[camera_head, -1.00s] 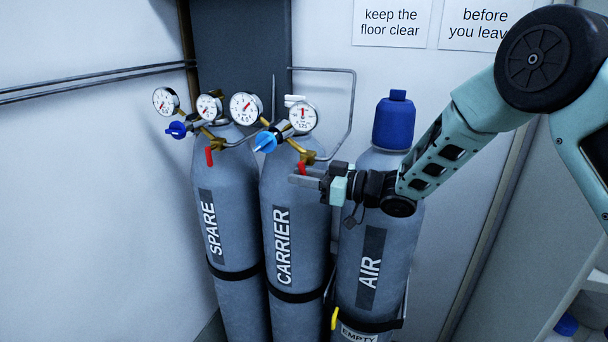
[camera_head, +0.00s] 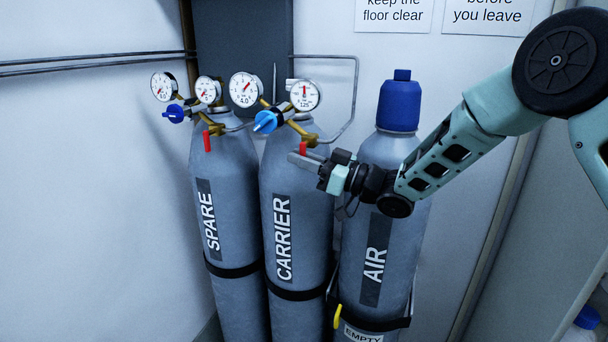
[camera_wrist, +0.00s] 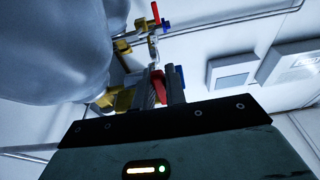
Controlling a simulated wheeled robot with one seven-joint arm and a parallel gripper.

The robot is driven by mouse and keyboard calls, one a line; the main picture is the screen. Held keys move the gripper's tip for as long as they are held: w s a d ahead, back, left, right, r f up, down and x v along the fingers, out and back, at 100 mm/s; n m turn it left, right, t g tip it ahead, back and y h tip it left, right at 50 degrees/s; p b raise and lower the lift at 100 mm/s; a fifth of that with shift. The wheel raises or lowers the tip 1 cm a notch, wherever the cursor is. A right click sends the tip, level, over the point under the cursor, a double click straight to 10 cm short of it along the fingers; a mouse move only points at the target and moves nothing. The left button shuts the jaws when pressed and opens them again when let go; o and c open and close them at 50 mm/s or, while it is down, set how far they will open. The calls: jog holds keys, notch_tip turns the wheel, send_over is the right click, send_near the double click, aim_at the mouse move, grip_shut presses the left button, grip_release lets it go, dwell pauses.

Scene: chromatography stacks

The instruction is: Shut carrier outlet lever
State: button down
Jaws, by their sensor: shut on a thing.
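The carrier cylinder (camera_head: 283,190) is the middle grey one, labelled CARRIER. Its regulator has two round gauges, a blue knob (camera_head: 266,122) and a brass outlet fitting (camera_head: 308,139). The red outlet lever (camera_head: 303,148) hangs down below that fitting, partly hidden by my fingers. My gripper (camera_head: 299,160) reaches in from the right, its fingers at the lever's lower end. In the wrist view, the red lever (camera_wrist: 158,78) shows between the two fingers of my gripper (camera_wrist: 163,90), which is shut on it.
The spare cylinder (camera_head: 224,190) stands at left with its own red lever (camera_head: 207,142) hanging down. The air cylinder (camera_head: 385,190) with a blue cap (camera_head: 399,103) stands right, close beneath my arm. A thin pipe (camera_head: 354,95) runs up the wall behind.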

dwell(0.3)
jog(key=c, duration=1.7)
grip_release()
jog(key=r+b+v, duration=0.1)
jog(key=b+v, duration=0.1)
jog(key=v, duration=0.3)
jog(key=b+v, duration=0.2)
jog(key=v, duration=0.4)
jog(key=r+b+v, duration=0.1)
jog(key=b+v, duration=0.1)
jog(key=v, duration=0.3)
jog(key=shift+s+d+r, duration=0.2)
jog(key=shift+d, duration=0.4)
